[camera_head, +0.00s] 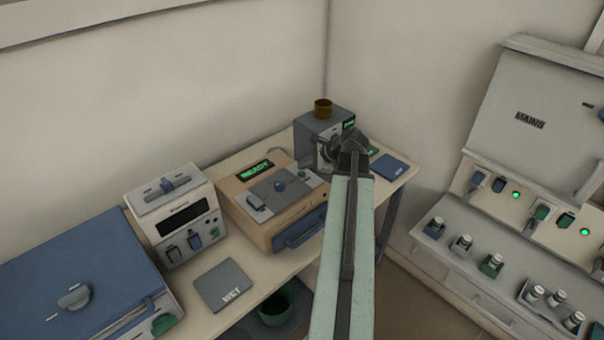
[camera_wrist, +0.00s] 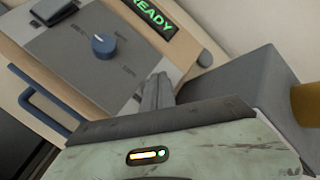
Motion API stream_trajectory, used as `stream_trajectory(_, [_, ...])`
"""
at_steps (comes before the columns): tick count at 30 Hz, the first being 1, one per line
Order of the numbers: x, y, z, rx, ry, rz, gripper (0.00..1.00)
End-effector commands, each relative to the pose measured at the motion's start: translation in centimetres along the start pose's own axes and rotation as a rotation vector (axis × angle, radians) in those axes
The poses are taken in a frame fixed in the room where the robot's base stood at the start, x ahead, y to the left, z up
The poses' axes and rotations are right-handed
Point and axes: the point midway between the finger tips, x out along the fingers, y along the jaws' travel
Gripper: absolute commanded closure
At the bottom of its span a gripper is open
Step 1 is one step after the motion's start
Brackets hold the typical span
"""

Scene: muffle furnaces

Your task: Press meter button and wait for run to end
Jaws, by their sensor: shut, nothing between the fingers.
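The tan meter (camera_head: 262,220) sits on the bench with a lit green READY display (camera_head: 255,170), also in the wrist view (camera_wrist: 150,14). Its sloped grey panel carries a blue knob (camera_wrist: 103,46) and a dark switch (camera_wrist: 52,8). A small green button (camera_head: 301,174) is at the panel's right side in the head view; I cannot make it out in the wrist view. My gripper (camera_wrist: 157,82) is shut and empty, its tips over the panel's right edge. Whether they touch the meter I cannot tell. In the head view my arm hides part of the meter's right side.
A grey box (camera_head: 315,133) with a brown cup (camera_head: 323,107) on top stands close to the right of the meter. A white unit (camera_head: 175,205) stands to the left.

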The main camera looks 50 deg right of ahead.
Motion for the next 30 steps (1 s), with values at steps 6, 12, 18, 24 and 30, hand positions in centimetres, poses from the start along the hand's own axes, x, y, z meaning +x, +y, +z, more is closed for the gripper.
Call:
stream_trajectory(6, [-0.02, -0.01, -0.03, 0.000, 0.000, 0.000, 1.00])
stream_trajectory(12, [-0.07, -0.04, -0.14, 0.001, 0.001, -0.001, 1.00])
stream_trajectory(18, [-0.02, 0.00, -0.16, 0.001, 0.001, -0.001, 1.00])
stream_trajectory(24, [0.56, 0.43, -0.51, 0.001, 0.001, -0.001, 1.00])
stream_trajectory(30, [0.55, 0.42, -0.48, 0.001, 0.001, -0.001, 1.00])
